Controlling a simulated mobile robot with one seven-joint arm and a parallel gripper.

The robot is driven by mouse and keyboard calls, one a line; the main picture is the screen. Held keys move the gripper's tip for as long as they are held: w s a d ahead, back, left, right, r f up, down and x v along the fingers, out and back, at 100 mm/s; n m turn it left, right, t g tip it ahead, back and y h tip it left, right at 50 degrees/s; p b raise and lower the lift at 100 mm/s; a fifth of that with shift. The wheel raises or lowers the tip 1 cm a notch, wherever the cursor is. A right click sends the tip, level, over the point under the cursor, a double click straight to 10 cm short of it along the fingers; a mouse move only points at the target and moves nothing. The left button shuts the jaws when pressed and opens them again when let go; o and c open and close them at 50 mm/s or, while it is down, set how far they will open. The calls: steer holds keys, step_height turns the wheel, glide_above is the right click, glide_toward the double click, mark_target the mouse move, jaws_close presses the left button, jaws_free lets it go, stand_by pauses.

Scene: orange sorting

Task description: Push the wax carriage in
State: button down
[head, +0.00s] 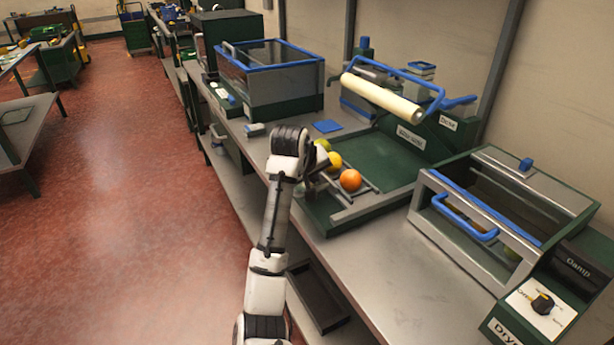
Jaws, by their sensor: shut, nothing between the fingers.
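The wax carriage appears to be the grey barred rack (371,184) on the green bed of the wax station (398,161). An orange fruit (350,180), a yellow fruit (334,160) and a greenish fruit (322,145) sit in a row on it. The rack lies at the bed's front left end, out from under the cream roller (382,98) with its blue handle. My gripper (317,178) is at the rack's near left side, shut and empty. My wrist partly hides it, so I cannot tell whether it touches the rack.
A dryer box (510,215) with a blue handle and a dial stands right of the wax station. A blue-rimmed tank (270,75) stands behind to the left. A dark tray (318,297) lies on the lower shelf. The red floor to the left is clear.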

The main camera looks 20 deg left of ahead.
steer(key=shift+w+d+r, duration=0.1)
steer(key=shift+w+d, duration=0.15)
steer(key=shift+w, duration=0.05)
steer(key=w+d+p, duration=0.1)
steer(key=w+d, duration=0.2)
steer(key=w+d+p, duration=0.2)
steer(key=w, duration=0.2)
steer(key=w+d+p, duration=0.2)
steer(key=w+d, duration=0.1)
steer(key=w, duration=0.1)
steer(key=shift+d, duration=0.3)
steer(key=shift+d+r, duration=0.1)
